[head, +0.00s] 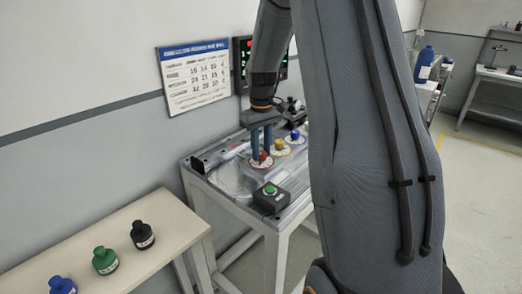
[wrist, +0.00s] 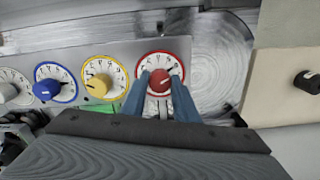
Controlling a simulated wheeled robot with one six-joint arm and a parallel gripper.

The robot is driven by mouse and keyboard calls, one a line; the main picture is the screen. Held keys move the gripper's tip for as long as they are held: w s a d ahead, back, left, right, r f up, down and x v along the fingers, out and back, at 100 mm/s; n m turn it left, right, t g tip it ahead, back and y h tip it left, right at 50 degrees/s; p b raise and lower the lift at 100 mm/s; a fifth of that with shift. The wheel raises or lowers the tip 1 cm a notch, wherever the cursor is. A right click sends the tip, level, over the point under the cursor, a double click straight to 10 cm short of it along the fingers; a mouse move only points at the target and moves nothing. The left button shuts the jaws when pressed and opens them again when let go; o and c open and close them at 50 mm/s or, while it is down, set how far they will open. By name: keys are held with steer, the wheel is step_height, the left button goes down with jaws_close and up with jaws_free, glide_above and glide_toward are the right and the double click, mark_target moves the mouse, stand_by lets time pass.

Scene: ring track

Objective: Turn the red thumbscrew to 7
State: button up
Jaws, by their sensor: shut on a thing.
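The red thumbscrew (wrist: 159,81) sits in the middle of a white dial with a red rim (wrist: 184,54) on a grey panel. It also shows in the head view (head: 262,157), low between my fingers. My gripper (wrist: 159,88) reaches down over the dial, its two blue fingers shut on the red thumbscrew, one on each side. The numbers are too small to read, and the fingers hide the lower part of the scale.
A yellow knob (wrist: 99,85) and a blue knob (wrist: 46,89) stand on dials beside the red one, with a grey knob (wrist: 5,92) farther left. A green push button (head: 270,189) on a dark box stands at the table's front. Black, green and blue bottles stand on the bench (head: 171,222).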

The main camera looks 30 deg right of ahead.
mark_target(261, 152)
steer(key=shift+m, duration=0.3)
steer(key=shift+m+p, duration=0.85)
steer(key=shift+m, duration=1.75)
steer(key=o, duration=1.1)
steer(key=shift+c, duration=0.2)
step_height(261, 152, up, 8)
steer(key=shift+f+b, duration=0.1)
steer(key=shift+b, duration=0.75)
